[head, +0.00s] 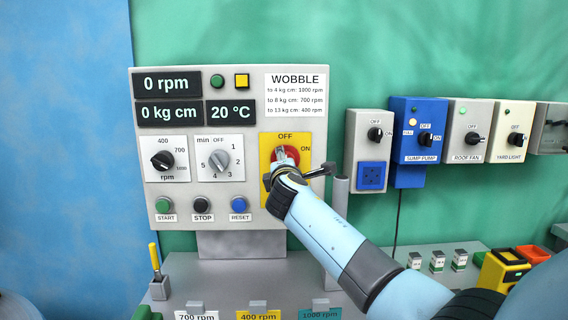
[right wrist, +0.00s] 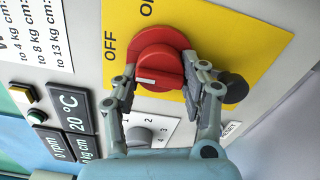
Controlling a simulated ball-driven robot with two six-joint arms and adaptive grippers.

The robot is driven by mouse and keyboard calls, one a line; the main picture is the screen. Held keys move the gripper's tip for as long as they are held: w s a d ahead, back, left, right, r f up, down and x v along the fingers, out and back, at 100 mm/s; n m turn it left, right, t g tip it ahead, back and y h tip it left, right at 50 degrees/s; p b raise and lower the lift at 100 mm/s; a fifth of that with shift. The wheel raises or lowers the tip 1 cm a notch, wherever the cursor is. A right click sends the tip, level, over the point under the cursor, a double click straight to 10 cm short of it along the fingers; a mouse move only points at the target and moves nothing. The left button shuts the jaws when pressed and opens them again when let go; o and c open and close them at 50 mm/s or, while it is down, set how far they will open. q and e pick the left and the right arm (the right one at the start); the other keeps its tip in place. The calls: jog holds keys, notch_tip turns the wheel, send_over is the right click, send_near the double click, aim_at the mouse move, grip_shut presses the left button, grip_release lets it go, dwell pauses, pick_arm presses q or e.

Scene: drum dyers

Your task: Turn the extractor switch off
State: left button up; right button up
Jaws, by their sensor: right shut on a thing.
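The extractor switch is a red rotary knob (head: 291,152) on a yellow plate (head: 266,148), marked OFF above and ON to the right. In the right wrist view, the red knob (right wrist: 160,52) has a raised grip with a white mark at its end. The white mark points toward the OFF side. My right gripper (head: 287,172) covers the knob's lower part in the head view. In the right wrist view, its two fingers (right wrist: 163,88) are on either side of the grip, shut on it. My left gripper is not in view.
The grey panel (head: 196,261) also has an rpm dial (head: 167,160), a timer dial (head: 217,161), several buttons and displays reading 0 rpm and 0 kg cm. To the right are the blue sump pump box (head: 405,108) and other switch boxes. A yellow-handled lever (head: 154,258) stands below left.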

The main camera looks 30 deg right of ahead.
jog(key=shift+f, duration=0.15)
jog(key=o, duration=1.2)
jog(key=shift+s+a, duration=0.1)
jog(key=v, duration=1.1)
jog(key=shift+s+a, duration=0.3)
